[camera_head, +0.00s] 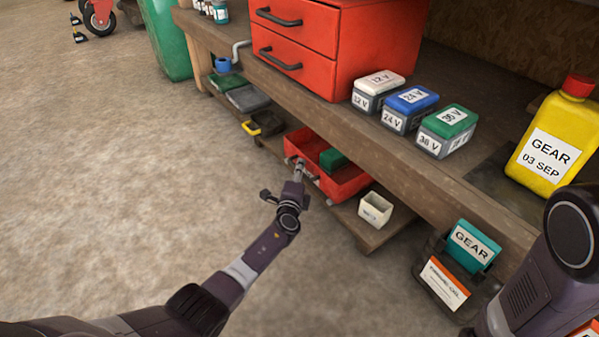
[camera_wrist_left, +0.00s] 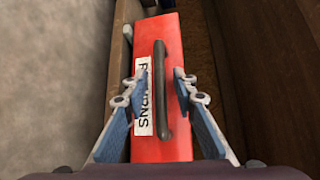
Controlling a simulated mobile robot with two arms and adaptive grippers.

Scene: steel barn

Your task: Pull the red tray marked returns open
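The red tray (camera_head: 350,188) sits on the low shelf under the workbench, with a dark green box (camera_head: 333,159) inside. In the left wrist view its red front (camera_wrist_left: 172,28) carries a dark bar handle (camera_wrist_left: 164,85) and a white label (camera_wrist_left: 142,122), partly hidden by a finger; "RNS" is readable. My left gripper (camera_head: 298,170) is at the tray's front. In the left wrist view its fingers (camera_wrist_left: 161,85) are open on both sides of the handle, with small gaps showing. My right arm shows at the right edge; its gripper is out of view.
A white cup-like bin (camera_head: 375,209) stands right of the tray, and a yellow-handled dark bin (camera_head: 265,124) left of it. Red drawers (camera_head: 294,35) and labelled battery boxes (camera_head: 408,107) stand on the bench above. The floor (camera_head: 130,180) in front is clear.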

